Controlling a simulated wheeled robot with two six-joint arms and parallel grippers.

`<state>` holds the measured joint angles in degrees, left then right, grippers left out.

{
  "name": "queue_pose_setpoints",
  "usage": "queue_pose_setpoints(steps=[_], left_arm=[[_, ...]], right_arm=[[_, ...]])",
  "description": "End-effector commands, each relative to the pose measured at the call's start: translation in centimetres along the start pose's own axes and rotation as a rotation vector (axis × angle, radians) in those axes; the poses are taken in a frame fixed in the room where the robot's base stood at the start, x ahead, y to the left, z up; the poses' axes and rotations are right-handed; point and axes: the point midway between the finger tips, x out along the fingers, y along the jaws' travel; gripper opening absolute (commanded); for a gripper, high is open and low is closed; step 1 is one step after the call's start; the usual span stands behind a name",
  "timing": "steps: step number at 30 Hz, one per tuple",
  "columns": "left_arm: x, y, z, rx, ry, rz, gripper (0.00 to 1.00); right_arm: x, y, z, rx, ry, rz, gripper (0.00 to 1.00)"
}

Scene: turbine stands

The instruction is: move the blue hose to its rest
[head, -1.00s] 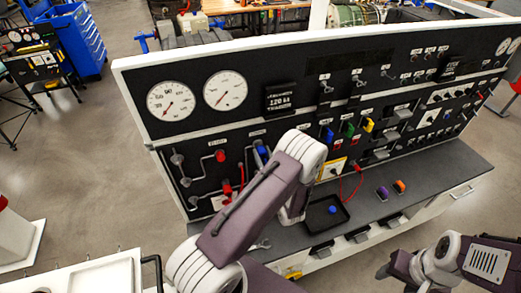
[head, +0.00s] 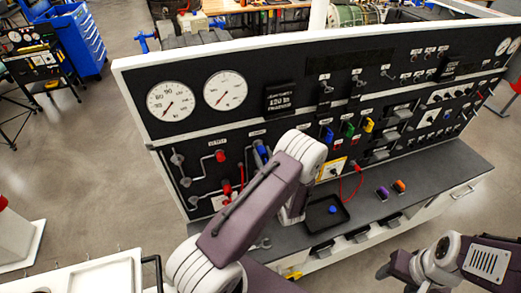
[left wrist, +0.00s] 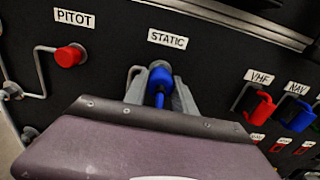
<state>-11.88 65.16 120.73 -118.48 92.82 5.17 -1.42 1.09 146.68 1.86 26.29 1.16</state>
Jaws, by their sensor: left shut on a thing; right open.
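The blue hose end (left wrist: 160,84) sits at the port labelled STATIC in the left wrist view. It also shows as a blue patch on the panel in the head view (head: 262,151). My left gripper (left wrist: 160,98) is shut on it, with a grey finger on each side. My own arm link hides the lower part of the hose and what lies below. Whether the end is seated on the port or just off it, I cannot tell. My right gripper (head: 383,270) is open and empty at the lower right, away from the panel. I cannot make out the blue hose's rest.
A red cap (left wrist: 69,56) is on the PITOT port to the left. Red and blue plugs (left wrist: 296,113) are on the right under VHF and NAV. A black tray (head: 318,222) with a blue piece lies on the ledge, near purple and orange pieces (head: 399,186).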

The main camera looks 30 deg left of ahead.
Motion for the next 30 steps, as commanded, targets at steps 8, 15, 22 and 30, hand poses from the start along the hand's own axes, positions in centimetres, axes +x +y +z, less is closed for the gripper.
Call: queue_pose_setpoints(steps=[8, 15, 22, 30], left_arm=[[-0.5, 0.0, 0.0, -0.001, 0.001, 0.0, 0.0], [-1.1, 0.0, 0.0, 0.0, 0.001, 0.0, 0.0], [-1.3, -0.1, 0.0, 0.0, 0.001, 0.0, 0.0], [-3.3, -0.1, -0.1, 0.0, 0.002, -0.002, 0.0]], right_arm=[[0.0, 0.0, 0.0, 0.0, 0.0, 0.0, 0.56], [0.0, 0.0, 0.0, 0.0, 0.0, 0.0, 0.56], [0.0, 0.0, 0.0, 0.0, 0.0, 0.0, 0.56], [0.0, 0.0, 0.0, 0.0, 0.0, 0.0, 0.56]])
